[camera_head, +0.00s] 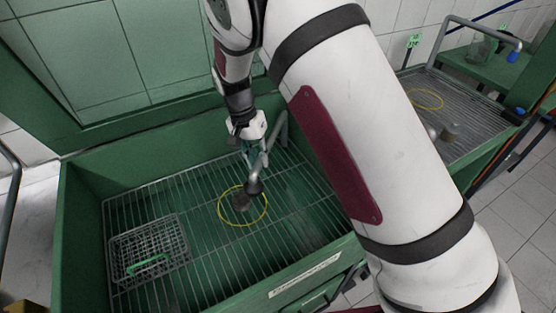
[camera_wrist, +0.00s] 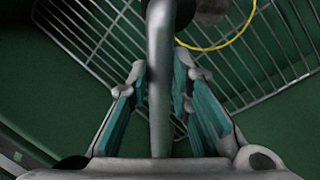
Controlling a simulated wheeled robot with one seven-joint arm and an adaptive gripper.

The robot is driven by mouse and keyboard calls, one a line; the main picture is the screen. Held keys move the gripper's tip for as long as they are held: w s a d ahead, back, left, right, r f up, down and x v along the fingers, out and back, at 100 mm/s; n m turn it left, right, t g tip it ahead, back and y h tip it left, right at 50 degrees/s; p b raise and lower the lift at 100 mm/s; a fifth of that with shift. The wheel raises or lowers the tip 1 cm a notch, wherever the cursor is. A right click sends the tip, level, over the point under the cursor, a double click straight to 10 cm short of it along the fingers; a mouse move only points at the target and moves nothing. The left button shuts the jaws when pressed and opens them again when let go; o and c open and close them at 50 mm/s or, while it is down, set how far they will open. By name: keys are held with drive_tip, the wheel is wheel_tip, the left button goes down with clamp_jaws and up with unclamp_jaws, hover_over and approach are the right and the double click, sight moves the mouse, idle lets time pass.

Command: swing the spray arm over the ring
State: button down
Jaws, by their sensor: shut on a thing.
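The spray arm (camera_head: 267,154) is a grey bent pipe that rises at the back right of the green washing basin and ends in a downturned nozzle (camera_head: 254,186). The yellow ring (camera_head: 221,216) lies on the basin's wire grate, with a small dark round part (camera_head: 241,202) inside it. The nozzle hangs close to the ring's upper right edge in the head view. My gripper (camera_head: 250,152) is shut on the spray arm's pipe. In the wrist view the pipe (camera_wrist: 160,85) runs between my teal finger pads (camera_wrist: 160,100). Part of the ring (camera_wrist: 232,40) shows beyond the nozzle.
A wire basket (camera_head: 150,246) with a green handle sits on the grate at the left. Green basin walls (camera_head: 82,240) stand around the grate. A second basin with another yellow ring (camera_head: 428,107) is at the upper right. The grate's front right is clear.

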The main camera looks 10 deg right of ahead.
drive_tip(key=shift+w+a+m+b, duration=0.25)
drive_tip(key=shift+w+a+m, duration=0.1)
drive_tip(key=shift+a, duration=0.25)
drive_tip(key=shift+w+a+m+b, duration=0.3)
drive_tip(key=shift+w+a, duration=0.05)
drive_tip(key=shift+a, duration=0.3)
drive_tip(key=shift+w+a+m+b, duration=0.25)
drive_tip(key=shift+w+a+m, duration=0.1)
drive_tip(key=shift+a, duration=0.25)
drive_tip(key=c, duration=1.4)
unclamp_jaws()
drive_tip(key=shift+w+a, duration=0.1)
drive_tip(key=shift+a, duration=0.05)
drive_tip(key=shift+c, duration=0.2)
drive_tip(key=shift+r, duration=0.1)
wheel_tip(320, 180, up, 7)
drive_tip(key=a, duration=0.1)
drive_tip(key=shift+w, duration=0.35)
drive_tip(key=shift+r, duration=0.1)
